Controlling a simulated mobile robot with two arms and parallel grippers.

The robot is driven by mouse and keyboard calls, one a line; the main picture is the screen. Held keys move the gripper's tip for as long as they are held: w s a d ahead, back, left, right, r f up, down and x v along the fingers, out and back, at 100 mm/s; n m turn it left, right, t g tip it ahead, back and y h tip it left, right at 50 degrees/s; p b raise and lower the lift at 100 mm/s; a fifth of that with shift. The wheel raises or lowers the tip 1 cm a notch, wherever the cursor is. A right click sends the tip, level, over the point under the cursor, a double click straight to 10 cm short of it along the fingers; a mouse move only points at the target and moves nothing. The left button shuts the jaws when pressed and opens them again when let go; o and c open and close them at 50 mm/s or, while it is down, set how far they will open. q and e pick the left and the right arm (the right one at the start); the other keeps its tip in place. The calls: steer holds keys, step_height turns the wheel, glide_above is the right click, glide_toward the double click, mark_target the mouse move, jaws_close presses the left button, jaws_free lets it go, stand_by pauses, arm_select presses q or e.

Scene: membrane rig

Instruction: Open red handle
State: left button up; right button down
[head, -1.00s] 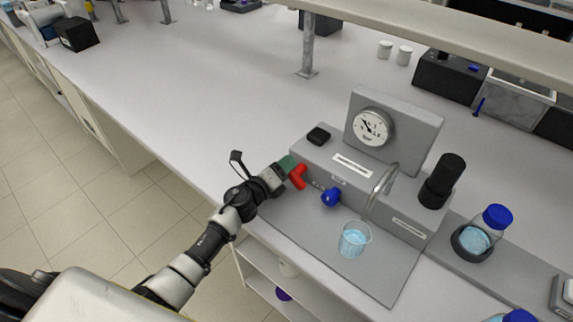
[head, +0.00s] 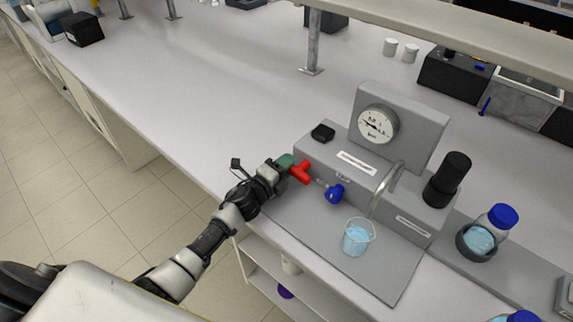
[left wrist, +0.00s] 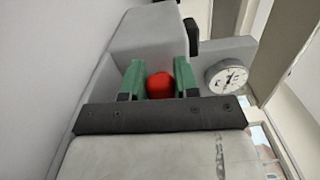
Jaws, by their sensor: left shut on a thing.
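The red handle (head: 301,172) is on the front of the grey membrane rig (head: 340,160), at its left end. My left gripper (head: 287,163) has green fingers and is shut on the red handle. In the left wrist view, the red handle (left wrist: 160,86) shows between the two green fingers (left wrist: 158,82). A blue handle (head: 335,193) is to the right of the red one. A round pressure gauge (head: 377,124) stands on the rig and also shows in the left wrist view (left wrist: 226,77). My right gripper is not in view.
A glass beaker (head: 358,238) with blue liquid stands on the grey base plate under a curved metal spout (head: 386,188). A black cylinder (head: 447,180) and a blue-capped bottle (head: 484,232) are to the right.

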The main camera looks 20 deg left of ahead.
arm_select(q)
steer(key=o, duration=0.9)
steer(key=b+v, duration=0.2)
steer(key=v, duration=0.9)
